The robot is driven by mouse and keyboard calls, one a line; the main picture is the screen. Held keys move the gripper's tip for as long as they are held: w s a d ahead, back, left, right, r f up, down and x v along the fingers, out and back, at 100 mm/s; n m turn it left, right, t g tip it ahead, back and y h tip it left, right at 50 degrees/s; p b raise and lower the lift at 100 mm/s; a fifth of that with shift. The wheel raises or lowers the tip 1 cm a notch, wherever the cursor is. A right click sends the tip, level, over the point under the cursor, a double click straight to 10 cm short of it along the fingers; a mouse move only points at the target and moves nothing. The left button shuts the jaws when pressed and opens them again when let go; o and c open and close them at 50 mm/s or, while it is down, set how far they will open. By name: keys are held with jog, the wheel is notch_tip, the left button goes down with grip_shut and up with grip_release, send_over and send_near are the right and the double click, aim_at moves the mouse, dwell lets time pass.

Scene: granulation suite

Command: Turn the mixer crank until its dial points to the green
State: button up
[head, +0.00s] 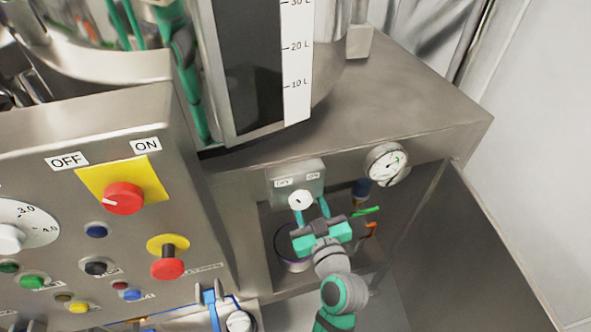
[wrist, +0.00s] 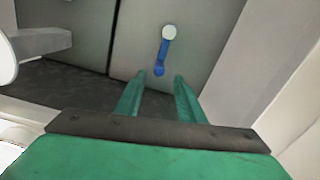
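My gripper (head: 311,209) is open, its two green fingers apart just below a white round knob (head: 300,200) on a grey box with OFF and ON labels. I cannot tell for sure whether this lever is the mixer crank. A round white dial (head: 388,165) with some green on its face is on the steel front, right of the grey box; its needle is too small to read.
A control panel (head: 120,235) with a red knob (head: 124,198) and several buttons stands at the left. A steel tank with a litre scale (head: 298,60) stands above. An open cabinet door (head: 465,255) bounds the right side. A blue clamp-like part (head: 210,303) is at the lower left.

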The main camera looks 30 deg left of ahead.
jog(key=x, duration=0.9)
grip_shut()
